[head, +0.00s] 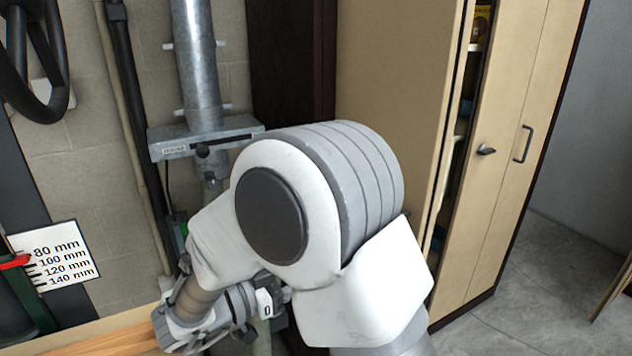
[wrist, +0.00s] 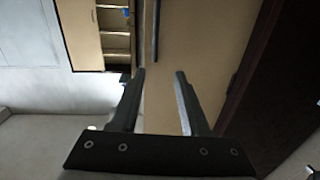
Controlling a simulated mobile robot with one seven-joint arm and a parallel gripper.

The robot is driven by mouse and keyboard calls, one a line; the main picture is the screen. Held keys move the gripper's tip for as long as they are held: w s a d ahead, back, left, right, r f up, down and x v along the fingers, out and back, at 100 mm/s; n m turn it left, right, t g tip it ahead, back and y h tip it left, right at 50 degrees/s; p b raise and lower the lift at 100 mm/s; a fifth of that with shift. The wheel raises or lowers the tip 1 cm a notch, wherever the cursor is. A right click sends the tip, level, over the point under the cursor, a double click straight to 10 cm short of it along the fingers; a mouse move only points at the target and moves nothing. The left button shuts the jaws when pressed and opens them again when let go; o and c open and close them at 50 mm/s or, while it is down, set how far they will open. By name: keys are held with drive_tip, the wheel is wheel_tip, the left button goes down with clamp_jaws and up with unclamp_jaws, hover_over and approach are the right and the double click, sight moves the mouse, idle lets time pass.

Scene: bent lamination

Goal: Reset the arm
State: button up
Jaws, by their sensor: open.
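My arm fills the middle of the head view, folded with its large grey and white joint toward the camera. In the wrist view my gripper (wrist: 160,76) shows two dark fingers standing apart with nothing between them. The fingers point toward a tan cabinet side panel, without visible contact. In the head view my fingertips cannot be made out behind the arm links.
A tan cabinet (head: 512,150) with a partly open door and shelves stands right of my arm. A metal pipe with a grey bracket (head: 205,138) runs down the block wall. A millimetre scale sign (head: 58,258) is at left. Grey floor (head: 550,275) is open at right.

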drive_tip(key=w+r+n+t+y+p, duration=0.4)
drive_tip(key=w+r+t+y, duration=0.2)
drive_tip(key=w+r+y, duration=0.7)
drive_tip(key=s+r+n+g+y+p, duration=0.2)
drive_tip(key=s+r+n+y, duration=0.3)
drive_tip(key=s, duration=0.2)
drive_tip(key=s+d+f+n+g+h+p, duration=0.1)
drive_tip(key=s+d+f+g, duration=0.1)
drive_tip(key=s+d+g, duration=0.2)
drive_tip(key=s+d+f+n+g+h+p, duration=0.1)
drive_tip(key=s+d+f+g+h, duration=0.1)
drive_tip(key=s+d, duration=0.8)
drive_tip(key=s+f+g, duration=0.1)
drive_tip(key=s+g, duration=0.1)
drive_tip(key=s, duration=0.6)
drive_tip(key=shift+s+d+n+p, duration=0.15)
drive_tip(key=shift+n+p, duration=0.15)
drive_tip(key=shift+p, duration=0.1)
